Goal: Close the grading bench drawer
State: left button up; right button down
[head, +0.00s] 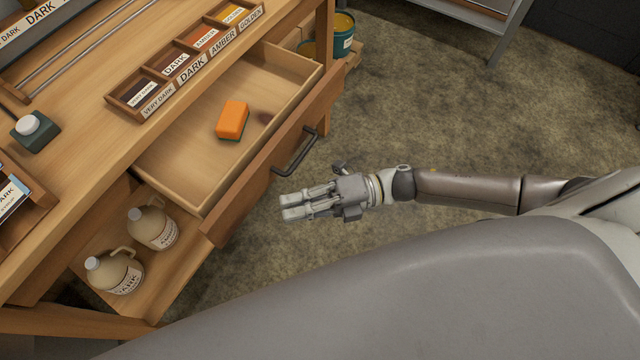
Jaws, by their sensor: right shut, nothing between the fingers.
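The grading bench (85,135) is wooden and fills the left of the head view. Its drawer (270,153) is pulled out, with the inside in plain sight. An orange sponge-like block with a green underside (232,120) lies in the drawer. A dark bar handle (296,154) sits on the drawer's front panel. My right gripper (282,206) is shut and empty. It points left, near the drawer front and just below the handle in the picture. I cannot tell whether it touches the panel. My left gripper is not in view.
A grade rack (184,62) with labelled compartments stands on the bench top beside the drawer opening. Two beige jugs (152,228) (114,272) stand on the lower shelf. A teal can (343,35) is behind the bench. The floor (440,110) right of the drawer is clear.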

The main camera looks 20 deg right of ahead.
jog(key=w+a, duration=0.3)
jog(key=shift+w+a+p, duration=0.25)
jog(key=shift+p, duration=0.15)
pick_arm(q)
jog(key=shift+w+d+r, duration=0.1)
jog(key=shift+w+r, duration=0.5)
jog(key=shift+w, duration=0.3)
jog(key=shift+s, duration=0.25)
